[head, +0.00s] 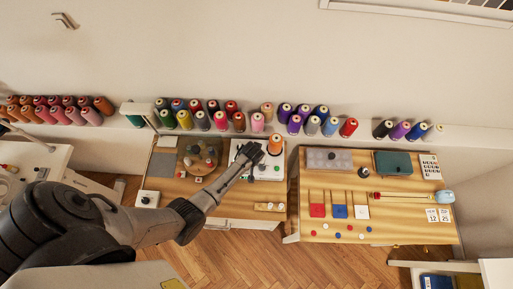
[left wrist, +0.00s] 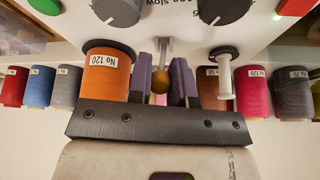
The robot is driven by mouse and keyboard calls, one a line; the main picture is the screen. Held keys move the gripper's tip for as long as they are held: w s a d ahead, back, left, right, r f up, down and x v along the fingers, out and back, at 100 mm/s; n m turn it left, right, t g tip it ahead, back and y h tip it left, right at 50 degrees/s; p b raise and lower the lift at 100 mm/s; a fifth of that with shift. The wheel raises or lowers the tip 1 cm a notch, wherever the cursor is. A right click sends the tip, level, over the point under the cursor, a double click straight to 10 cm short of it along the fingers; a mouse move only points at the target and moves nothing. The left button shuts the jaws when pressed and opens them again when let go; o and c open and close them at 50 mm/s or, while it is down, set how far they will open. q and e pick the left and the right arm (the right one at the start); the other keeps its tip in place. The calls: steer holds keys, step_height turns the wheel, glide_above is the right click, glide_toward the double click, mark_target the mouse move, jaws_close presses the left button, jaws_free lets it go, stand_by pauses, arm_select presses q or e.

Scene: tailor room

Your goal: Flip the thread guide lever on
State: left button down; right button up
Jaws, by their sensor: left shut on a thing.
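My right gripper is in neither view.
An orange spool (left wrist: 106,82) stands close beside my fingers, and also shows in the head view (head: 275,146). A white peg (left wrist: 225,78) is on their other side. Dark knobs (left wrist: 120,9) sit on the panel. Several spools line the wall shelf (head: 360,133). The right table (head: 395,226) holds small items.

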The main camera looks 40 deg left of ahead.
arm_select(q)
steer(key=c, duration=1)
jaws_free()
steer(key=shift+p+v, duration=0.55)
steer(key=shift+v, duration=6.3)
steer(key=shift+s, duration=0.1)
